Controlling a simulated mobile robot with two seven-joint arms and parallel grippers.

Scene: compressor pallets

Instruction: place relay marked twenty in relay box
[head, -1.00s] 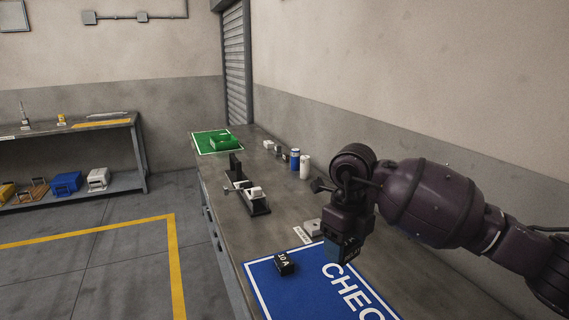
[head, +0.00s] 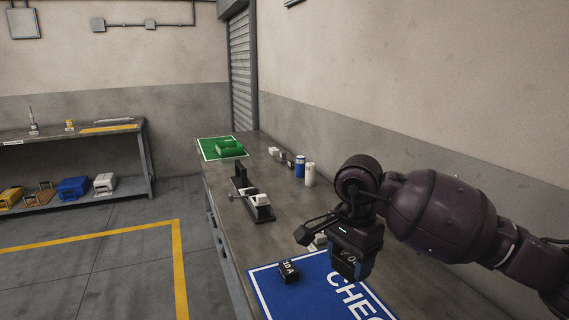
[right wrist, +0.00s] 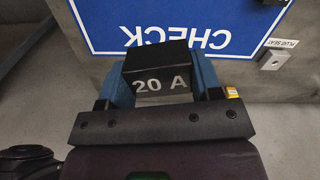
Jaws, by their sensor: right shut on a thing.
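The black relay marked 20 A (right wrist: 160,72) is between the blue fingers of my right gripper (right wrist: 165,82). In the head view, my right gripper (head: 350,262) hangs fingers down in front of the blue CHECK mat (head: 316,262), with part of the dark relay showing. Another black relay, marked 10 A (head: 289,272), rests on the mat to the left of the gripper. I cannot make out a thing clearly marked as the relay box. My left gripper is not in view.
A black fixture with a white block (head: 260,208) stands mid-bench. Behind it are a blue can (head: 300,167), a white can (head: 310,175) and a green item (head: 229,147) on a green mat. A small pale seat plate (right wrist: 273,59) lies beside the blue mat. The wall bounds the bench's right side.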

